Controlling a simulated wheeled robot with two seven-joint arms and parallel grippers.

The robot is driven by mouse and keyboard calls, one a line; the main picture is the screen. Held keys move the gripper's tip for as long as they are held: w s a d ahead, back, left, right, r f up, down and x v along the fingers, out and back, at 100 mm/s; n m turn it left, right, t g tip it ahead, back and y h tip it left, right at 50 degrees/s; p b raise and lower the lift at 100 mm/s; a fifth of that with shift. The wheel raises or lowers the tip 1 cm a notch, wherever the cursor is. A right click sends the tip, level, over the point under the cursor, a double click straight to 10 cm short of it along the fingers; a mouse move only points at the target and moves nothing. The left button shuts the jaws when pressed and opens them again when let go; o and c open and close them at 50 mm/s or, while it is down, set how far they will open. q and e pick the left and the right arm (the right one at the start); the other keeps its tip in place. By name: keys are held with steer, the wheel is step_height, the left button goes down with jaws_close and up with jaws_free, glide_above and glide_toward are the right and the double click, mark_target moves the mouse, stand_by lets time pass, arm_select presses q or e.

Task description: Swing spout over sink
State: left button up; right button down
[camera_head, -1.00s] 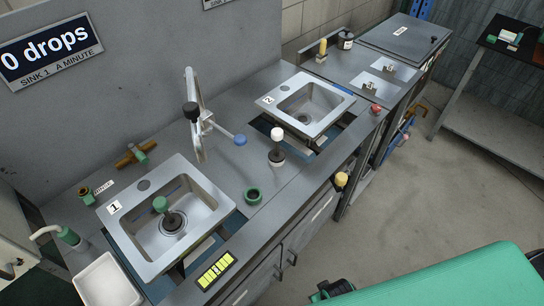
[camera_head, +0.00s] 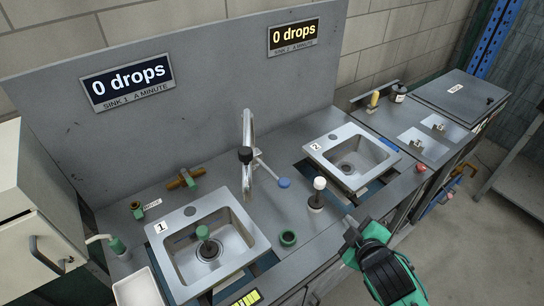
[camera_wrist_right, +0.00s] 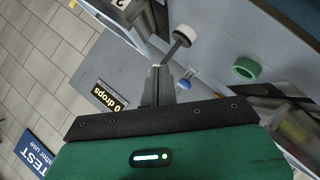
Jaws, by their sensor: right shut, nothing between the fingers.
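The metal tap (camera_head: 248,140) stands upright between the two sinks, towards the back of the counter. Sink 2 (camera_head: 385,160) is to the right of the tap. My right gripper (camera_head: 350,230) is in front of the counter, apart from the tap. In the right wrist view its fingers (camera_wrist_right: 163,72) are together and empty. My left gripper is out of view.
A white-knobbed handle (camera_head: 318,190) stands on the counter between my right gripper and the tap. A green ring (camera_head: 288,238) lies nearby. Two signs on the back panel read 0 drops; the Sink 1 sign (camera_head: 127,83) is at the left. A brass fitting (camera_head: 185,179) is behind sink 1.

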mark_target(252, 155)
steer(key=w+a+r+m+g+y, duration=0.25)
steer(key=r+m+y, duration=0.25)
steer(key=m, duration=0.6)
steer(key=w+a+r+m+g+y, duration=0.1)
steer(key=a+r+m+g+y, duration=0.15)
steer(key=r+m+y, duration=0.55)
steer(key=w+a+r+m+g+y, duration=0.2)
steer(key=m+g+y, duration=0.15)
steer(key=m, duration=0.95)
steer(key=p+x, duration=0.3)
steer(key=x, duration=0.3)
steer(key=p+x, duration=0.4)
steer(key=x, duration=0.2)
steer(key=shift+r+p, duration=0.25)
steer(key=shift+p, duration=0.05)
steer(key=shift+w+a+f+p, duration=0.15)
steer(key=shift+a+p, duration=0.1)
steer(key=shift+a, duration=0.15)
steer(key=shift+w+a+f+p, duration=0.1)
steer(key=shift+a+p, duration=0.1)
steer(key=shift+a, duration=0.2)
steer(key=shift+a, duration=0.1)
